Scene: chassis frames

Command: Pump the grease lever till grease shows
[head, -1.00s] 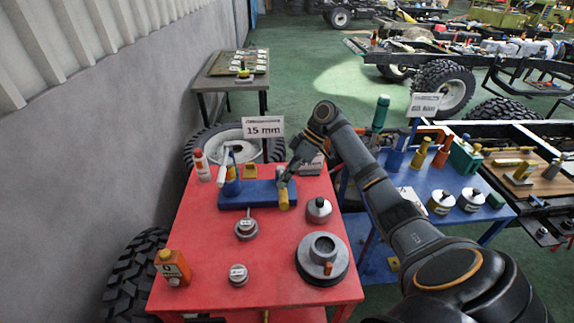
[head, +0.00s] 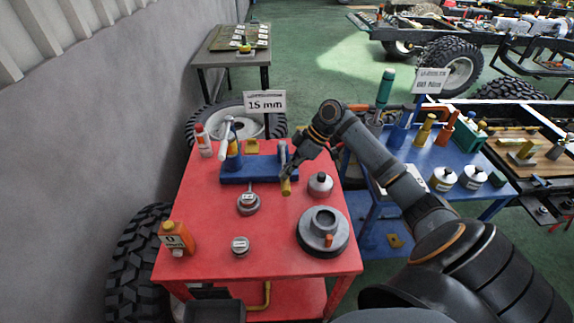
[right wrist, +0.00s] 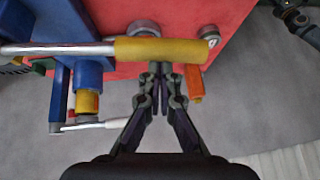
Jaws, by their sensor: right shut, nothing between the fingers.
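The grease lever's yellow grip (head: 286,187) stands out from the blue fixture (head: 235,178) on the red table. In the right wrist view, the yellow grip (right wrist: 160,50) lies across the picture on a metal rod (right wrist: 60,49). My right gripper (head: 290,173) is shut and empty close to the grip. In the right wrist view its fingertips (right wrist: 161,72) are together just below the grip; I cannot tell whether they touch it. A white-handled lever (head: 225,138) rises at the fixture's left. I cannot make out any grease. My left gripper is out of view.
The red table (head: 200,210) holds an orange bottle (head: 177,238), a round hub (head: 323,232), a grey canister (head: 320,184) and small labelled weights. A "15 mm" sign (head: 265,103) stands behind. A blue table (head: 440,200) with tools is on the right.

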